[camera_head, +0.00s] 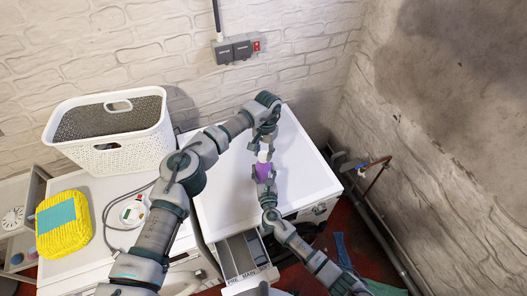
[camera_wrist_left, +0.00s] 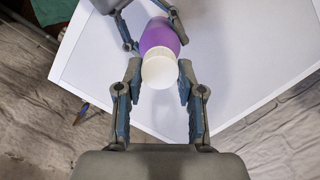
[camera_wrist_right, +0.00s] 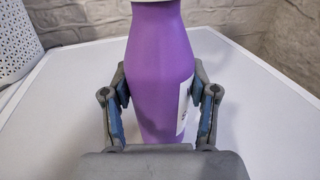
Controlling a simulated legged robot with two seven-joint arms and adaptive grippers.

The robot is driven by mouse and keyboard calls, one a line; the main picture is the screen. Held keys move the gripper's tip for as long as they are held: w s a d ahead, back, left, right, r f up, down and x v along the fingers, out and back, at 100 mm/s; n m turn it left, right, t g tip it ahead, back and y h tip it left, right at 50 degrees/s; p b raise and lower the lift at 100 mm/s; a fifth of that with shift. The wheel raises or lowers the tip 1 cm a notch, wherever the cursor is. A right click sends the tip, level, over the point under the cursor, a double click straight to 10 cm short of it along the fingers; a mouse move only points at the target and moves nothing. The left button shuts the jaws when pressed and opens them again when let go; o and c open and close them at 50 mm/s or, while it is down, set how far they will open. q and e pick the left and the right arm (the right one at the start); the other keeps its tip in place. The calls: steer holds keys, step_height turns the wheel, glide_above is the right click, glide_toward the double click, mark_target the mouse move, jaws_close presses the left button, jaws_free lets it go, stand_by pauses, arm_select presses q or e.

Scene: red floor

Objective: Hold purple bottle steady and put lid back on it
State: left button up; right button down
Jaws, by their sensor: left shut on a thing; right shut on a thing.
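The purple bottle (camera_head: 264,171) stands upright on the white top of a cabinet. My right gripper (camera_wrist_right: 160,90) is shut around the bottle's body (camera_wrist_right: 157,65), with a finger on each side. The white lid (camera_wrist_left: 159,71) is at the bottle's mouth, and my left gripper (camera_wrist_left: 157,80) is shut on it from above. In the left wrist view the purple bottle (camera_wrist_left: 160,37) shows just behind the lid. In the right wrist view a white edge shows at the bottle's top. I cannot tell whether the lid is fully seated.
A white laundry basket (camera_head: 118,150) stands at the back left. A yellow pack (camera_head: 64,224) lies at the far left. An open drawer (camera_head: 240,256) is at the cabinet's front. The white top (camera_head: 305,150) is clear to the right of the bottle.

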arm_select(q)
steer(key=shift+w+a, duration=0.1)
steer(key=shift+a, duration=0.05)
arm_select(e)
steer(key=shift+d, duration=0.1)
arm_select(q)
steer(key=o, duration=0.7)
steer(key=shift+r, duration=0.1)
steer(key=shift+r, duration=2.15)
steer(key=shift+c, duration=0.3)
